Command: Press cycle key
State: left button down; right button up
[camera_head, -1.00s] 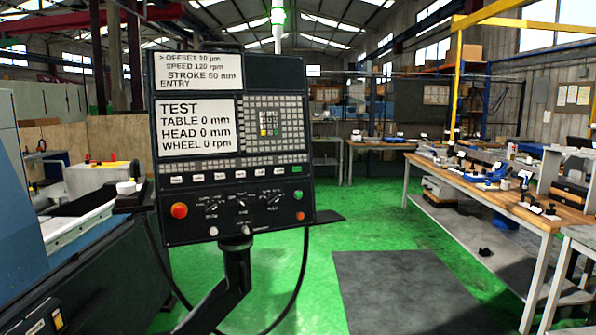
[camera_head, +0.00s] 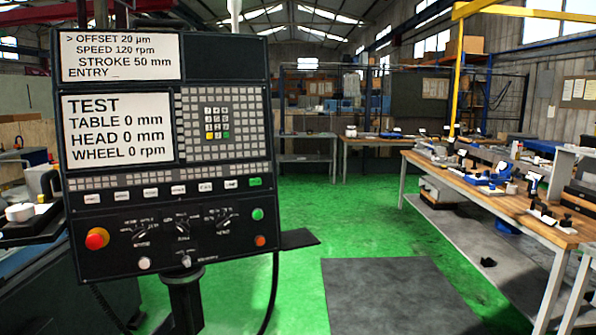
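The grinder's black control panel (camera_head: 166,150) stands upright on a post at the left, facing me. Its upper screen (camera_head: 121,55) reads offset 20 µm, speed 120 rpm, stroke 50 mm and an empty entry line. The lower screen (camera_head: 118,129) reads TEST with table, head and wheel at 0. A row of white keys (camera_head: 150,193) ends in a green key (camera_head: 255,182) at the right; their labels are too small to read. Below are a red knob (camera_head: 97,238), rotary switches, a green button (camera_head: 257,214) and an orange-red button (camera_head: 260,240). Neither gripper is in view.
Part of the grinder (camera_head: 35,215) shows left of the panel. A wooden-topped workbench (camera_head: 510,200) with tools runs along the right. Green floor (camera_head: 300,215) and a dark grey mat (camera_head: 385,290) lie clear between them.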

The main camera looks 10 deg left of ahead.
aim_at(255, 181)
jog(key=i+l+z, duration=0.1)
jog(key=i, duration=0.4)
jog(key=i+l+z, duration=0.15)
jog(key=i, duration=0.4)
